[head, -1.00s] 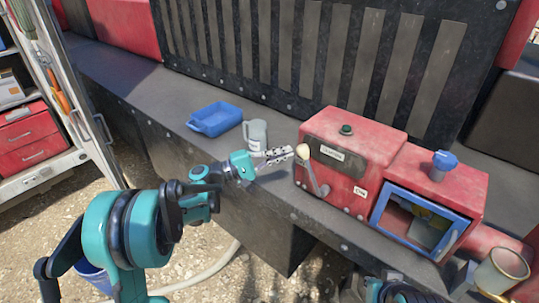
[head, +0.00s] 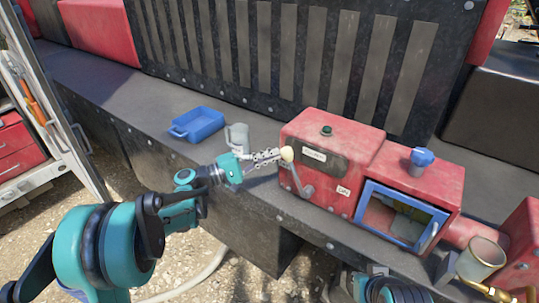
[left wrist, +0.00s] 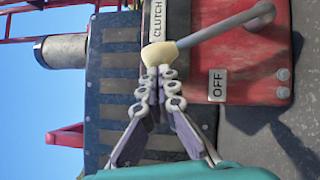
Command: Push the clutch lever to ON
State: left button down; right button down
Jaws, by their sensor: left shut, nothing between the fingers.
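The clutch lever is a grey bent rod (head: 297,180) with a cream knob (head: 287,154), on the front of the red machine box (head: 350,150). It leans left of its pivot. In the left wrist view the knob (left wrist: 160,54) is beside the CLUTCH label (left wrist: 157,20), and an OFF label (left wrist: 217,85) is on the knob's side of the lever. My left gripper (head: 277,155) is shut and empty, its fingertips against or very near the knob from the left; contact is hard to tell. My right gripper is not in view.
A blue tray (head: 198,124) and a grey mug (head: 237,138) stand on the ledge left of the box. A blue-framed opening (head: 400,212) and a blue knob (head: 421,158) are to the right. A tan cup (head: 482,258) is at lower right.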

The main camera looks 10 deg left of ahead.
pick_arm(q)
jog(key=s+d+r+m+y+p, duration=0.1)
jog(key=s+d+m+y+p, duration=0.2)
jog(key=d, duration=0.3)
jog(key=s+d+r+m+g+y+p, duration=0.1)
jog(key=s+d+r+m+y+p, duration=0.1)
jog(key=s+d+m+p, duration=0.2)
jog(key=d+m+p, duration=0.1)
jog(key=d, duration=0.2)
jog(key=shift+s+d+y, duration=0.15)
jog(key=shift+s+y, duration=0.2)
jog(key=shift+y, duration=0.05)
dwell(0.3)
